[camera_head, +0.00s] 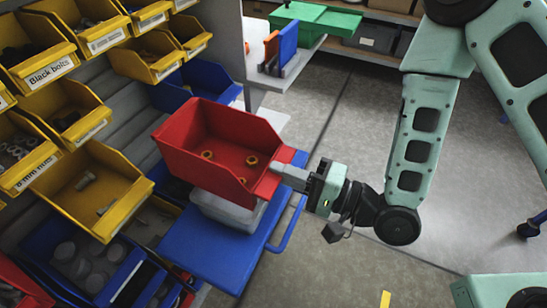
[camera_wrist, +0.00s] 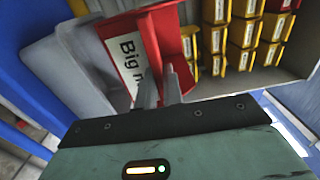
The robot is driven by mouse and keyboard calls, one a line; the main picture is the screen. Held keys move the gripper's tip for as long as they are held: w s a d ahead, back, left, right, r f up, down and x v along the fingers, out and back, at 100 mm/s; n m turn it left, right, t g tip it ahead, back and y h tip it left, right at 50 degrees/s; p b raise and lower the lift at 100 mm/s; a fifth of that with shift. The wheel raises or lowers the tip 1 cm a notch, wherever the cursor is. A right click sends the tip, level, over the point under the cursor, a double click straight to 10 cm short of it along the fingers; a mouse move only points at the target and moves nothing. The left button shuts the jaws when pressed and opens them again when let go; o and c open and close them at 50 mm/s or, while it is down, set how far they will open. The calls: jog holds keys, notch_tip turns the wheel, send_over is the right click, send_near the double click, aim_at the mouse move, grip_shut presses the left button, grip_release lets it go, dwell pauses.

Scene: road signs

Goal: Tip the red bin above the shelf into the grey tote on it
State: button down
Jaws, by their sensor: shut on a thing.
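The red bin (camera_head: 205,150) is in the middle of the head view, upright or nearly so, with a few small brass-coloured rings inside. My gripper (camera_head: 281,174) is shut on the red bin's right-hand end. The grey tote (camera_head: 230,212) is directly below the bin, mostly hidden by it, on a blue shelf (camera_head: 200,254). In the wrist view the red bin (camera_wrist: 163,38) shows a white label reading "Big" and more that is cut off. My gripper's fingers (camera_wrist: 160,85) meet its edge there, and the grey tote (camera_wrist: 75,75) lies to the left.
Racks of yellow bins (camera_head: 100,190) with small parts stand close on the left, with blue bins (camera_head: 85,262) below. A blue handle (camera_head: 288,225) runs along the shelf's right side. A bench with a green box (camera_head: 310,22) is behind. The floor at right is open.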

jog(key=p+v, duration=0.5)
jog(key=v, duration=0.2)
jog(key=shift+r, duration=0.2)
